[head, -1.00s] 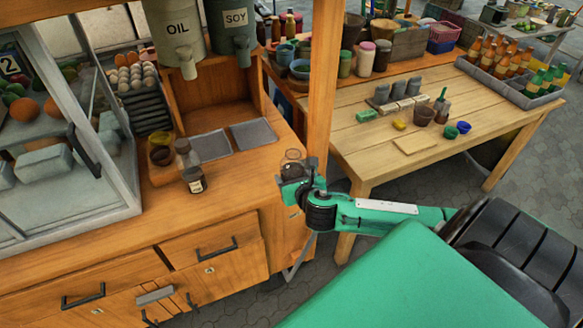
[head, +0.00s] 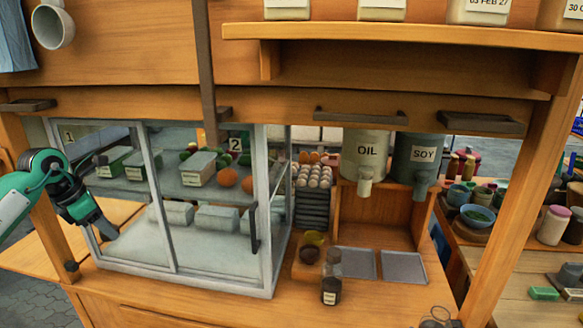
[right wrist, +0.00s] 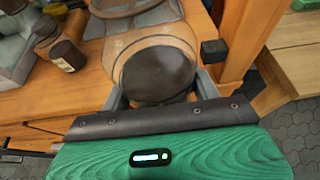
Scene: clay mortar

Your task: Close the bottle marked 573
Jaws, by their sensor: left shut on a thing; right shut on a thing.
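A small bottle (head: 330,284) with dark contents and a pale label stands upright on the counter; its label is too small to read. It also shows at the upper left of the right wrist view (right wrist: 58,48). My right gripper (right wrist: 160,88) is shut on a clear round glass vessel (right wrist: 158,70) with dark contents. This vessel shows at the bottom edge of the head view (head: 437,322), to the right of the bottle. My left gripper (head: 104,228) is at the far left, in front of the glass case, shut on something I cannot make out.
The glass case (head: 170,283) fills the counter's left side. Grey trays (head: 404,268) lie behind and right of the bottle, below the OIL (head: 365,155) and SOY (head: 418,160) dispensers. A wooden post (head: 525,170) stands at the right. A shelf (head: 400,36) overhangs above.

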